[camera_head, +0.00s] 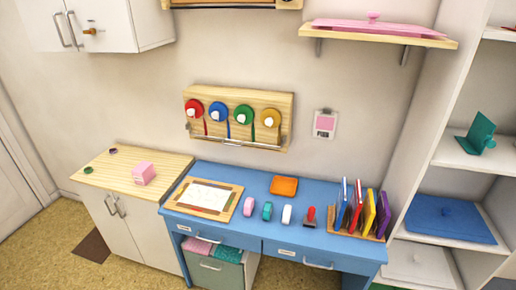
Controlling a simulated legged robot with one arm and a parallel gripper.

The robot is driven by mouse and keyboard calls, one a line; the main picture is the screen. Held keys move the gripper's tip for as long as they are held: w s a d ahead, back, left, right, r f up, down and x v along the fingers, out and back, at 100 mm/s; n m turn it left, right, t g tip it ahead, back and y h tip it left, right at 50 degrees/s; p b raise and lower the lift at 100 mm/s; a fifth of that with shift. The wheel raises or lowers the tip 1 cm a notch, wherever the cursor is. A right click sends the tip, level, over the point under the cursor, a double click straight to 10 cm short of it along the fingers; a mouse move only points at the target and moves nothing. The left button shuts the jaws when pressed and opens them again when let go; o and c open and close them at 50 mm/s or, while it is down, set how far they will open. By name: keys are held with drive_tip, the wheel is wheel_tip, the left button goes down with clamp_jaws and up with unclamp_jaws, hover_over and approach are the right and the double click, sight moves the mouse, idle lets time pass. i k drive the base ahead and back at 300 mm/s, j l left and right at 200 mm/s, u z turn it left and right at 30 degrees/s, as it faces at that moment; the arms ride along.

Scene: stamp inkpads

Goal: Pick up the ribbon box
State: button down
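A small pink box (143,173) sits on the wooden top of the low white cabinet (122,174) at the left. It has small markings on its front, too small to read. It is the only small box standing on a surface, but I cannot tell for sure that it is the ribbon box. A wooden wall rack (240,97) above the desk holds red, blue, green and yellow ribbon rolls with ribbon ends hanging down. My gripper and arm are not in view.
A blue desk (264,228) stands right of the cabinet, with a wooden board (236,205), an orange pad (284,185), several small items and a file rack (354,232). White shelves (477,158) stand at the right. Floor (60,250) is free before the cabinet, beside a brown mat (92,250).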

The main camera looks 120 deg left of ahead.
sight(143, 173)
drive_tip(key=j+u, duration=0.2)
drive_tip(key=u, duration=0.2)
drive_tip(key=j+u, duration=0.35)
drive_tip(key=i+u, duration=0.15)
drive_tip(key=u, duration=4.1)
drive_tip(key=i+z, duration=0.35)
drive_tip(key=i+j+z, duration=0.2)
drive_tip(key=z, duration=0.15)
drive_tip(key=i+j+z, duration=0.35)
drive_tip(key=i+j, duration=0.45)
drive_tip(key=i+j+z, duration=0.15)
drive_tip(key=i+j, duration=0.35)
drive_tip(key=j, duration=0.1)
